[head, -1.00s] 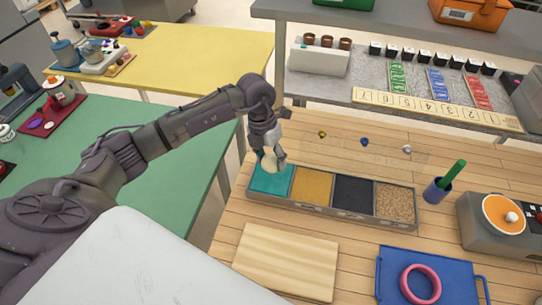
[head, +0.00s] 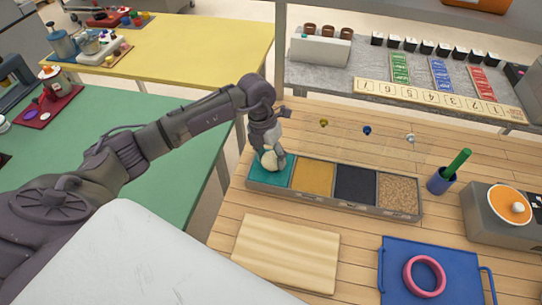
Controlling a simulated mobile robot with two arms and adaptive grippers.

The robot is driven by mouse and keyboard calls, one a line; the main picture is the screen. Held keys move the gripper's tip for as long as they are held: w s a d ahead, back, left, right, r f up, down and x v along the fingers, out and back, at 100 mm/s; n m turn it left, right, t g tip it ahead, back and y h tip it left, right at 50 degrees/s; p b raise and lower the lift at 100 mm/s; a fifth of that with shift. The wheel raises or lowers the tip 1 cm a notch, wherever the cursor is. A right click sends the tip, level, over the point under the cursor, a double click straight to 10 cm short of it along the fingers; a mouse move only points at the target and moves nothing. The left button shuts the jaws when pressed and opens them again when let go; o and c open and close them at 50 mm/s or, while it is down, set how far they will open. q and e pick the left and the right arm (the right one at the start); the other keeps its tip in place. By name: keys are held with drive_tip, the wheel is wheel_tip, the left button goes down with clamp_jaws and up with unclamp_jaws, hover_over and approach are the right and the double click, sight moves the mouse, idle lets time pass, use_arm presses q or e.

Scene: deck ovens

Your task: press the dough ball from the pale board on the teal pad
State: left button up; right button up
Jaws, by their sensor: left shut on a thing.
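The cream dough ball (head: 269,161) is in my left gripper (head: 271,158), at the teal pad (head: 268,178). The gripper is shut on the ball, and its fingers hide part of it. The ball appears to be on or just over the pad; I cannot tell whether it touches. The teal pad is the leftmost panel of a grey tray with several panels. The pale board (head: 286,254) lies in front of the tray, and nothing lies on it. My right gripper is not in view.
The tray also holds a yellow panel (head: 313,178), a dark panel (head: 355,185) and a speckled panel (head: 398,193). A blue tray (head: 400,292) with a pink ring (head: 425,276) is at the front right. A blue cup (head: 440,182) holds a green stick.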

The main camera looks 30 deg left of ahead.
use_arm(q)
drive_tip(key=shift+f+b, duration=0.4)
drive_tip(key=shift+f, duration=0.05)
idle(0.5)
drive_tip(key=shift+f, duration=0.1)
idle(1.2)
drive_tip(key=shift+r+p, duration=2.5)
drive_tip(key=shift+r, duration=1.6)
